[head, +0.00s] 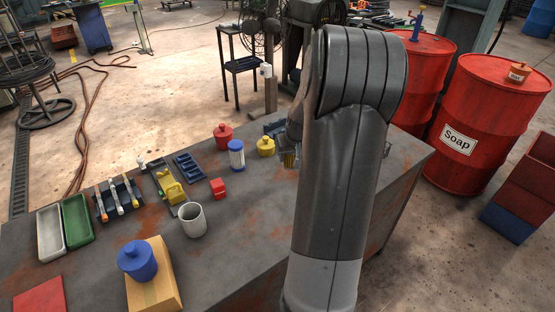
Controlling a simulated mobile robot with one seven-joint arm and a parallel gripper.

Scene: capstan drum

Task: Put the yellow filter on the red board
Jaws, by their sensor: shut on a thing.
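The red board (40,297) lies flat at the near left corner of the bench, with its top bare. My gripper (289,151) is at the far right part of the bench, partly hidden behind my own arm. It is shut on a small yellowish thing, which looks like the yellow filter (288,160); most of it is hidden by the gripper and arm. I cannot tell whether it touches the bench. A white filter with blue ends (236,155) stands upright to the left of my gripper.
A blue pot (138,260) sits on a cardboard box (165,290) right of the board. Trays (76,219) lie at the left edge.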

